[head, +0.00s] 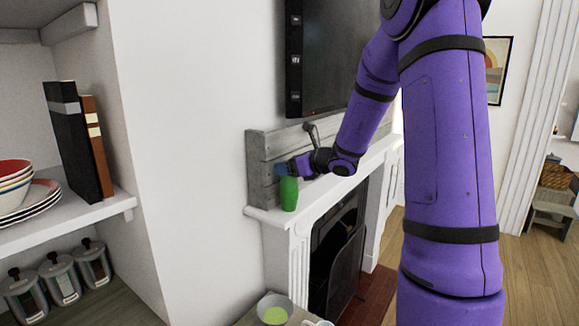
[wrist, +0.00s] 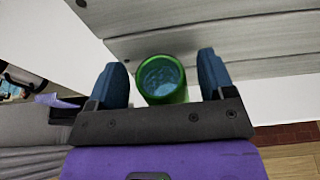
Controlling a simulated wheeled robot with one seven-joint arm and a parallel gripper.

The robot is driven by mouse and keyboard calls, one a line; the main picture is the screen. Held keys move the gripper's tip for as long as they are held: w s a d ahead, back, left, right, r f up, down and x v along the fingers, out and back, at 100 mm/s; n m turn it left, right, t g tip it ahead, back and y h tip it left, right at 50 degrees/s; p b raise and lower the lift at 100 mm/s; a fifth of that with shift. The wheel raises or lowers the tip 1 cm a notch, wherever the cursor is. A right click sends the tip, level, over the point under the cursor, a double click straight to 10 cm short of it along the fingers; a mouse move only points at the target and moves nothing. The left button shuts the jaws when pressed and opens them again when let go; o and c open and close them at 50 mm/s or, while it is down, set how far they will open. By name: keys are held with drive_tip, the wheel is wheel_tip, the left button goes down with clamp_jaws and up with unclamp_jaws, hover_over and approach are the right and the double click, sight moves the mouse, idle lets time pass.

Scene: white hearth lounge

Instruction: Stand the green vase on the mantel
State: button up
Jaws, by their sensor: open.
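The green vase (head: 289,194) stands upright on the left end of the white mantel (head: 268,217) in the head view. In the wrist view the vase (wrist: 162,80) shows its round open mouth from above, with a bluish inside. My gripper (head: 285,170) is at the vase's top in the head view. In the wrist view the two blue fingers of my gripper (wrist: 163,75) are spread on either side of the vase, with a visible gap at each side. The lower part of the vase is hidden in the wrist view.
A grey plank board (head: 262,160) stands against the wall behind the vase. A black screen (head: 335,55) hangs above. Below, a bowl (head: 275,308) sits on a low surface. Shelves with books (head: 80,140) and dishes (head: 20,190) are at the left.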

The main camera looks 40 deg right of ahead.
drive_tip(key=v, duration=1.2)
drive_tip(key=s+a+r+n+g+y, duration=0.15)
drive_tip(key=s+a+n+g, duration=0.3)
drive_tip(key=a+n, duration=0.45)
drive_tip(key=s+a+r+n+g+y, duration=0.1)
drive_tip(key=s+a+r+n+g, duration=0.15)
drive_tip(key=s+a+n, duration=0.6)
drive_tip(key=s+a+n+g+h, duration=0.1)
drive_tip(key=s+a+n+h, duration=0.2)
drive_tip(key=s+n+h, duration=0.4)
drive_tip(key=s+n, duration=0.4)
drive_tip(key=n, duration=0.3)
drive_tip(key=shift+r, duration=0.3)
drive_tip(key=shift+a+n+g+h, duration=0.1)
drive_tip(key=shift+n+g+h, duration=0.15)
drive_tip(key=shift+g, duration=0.05)
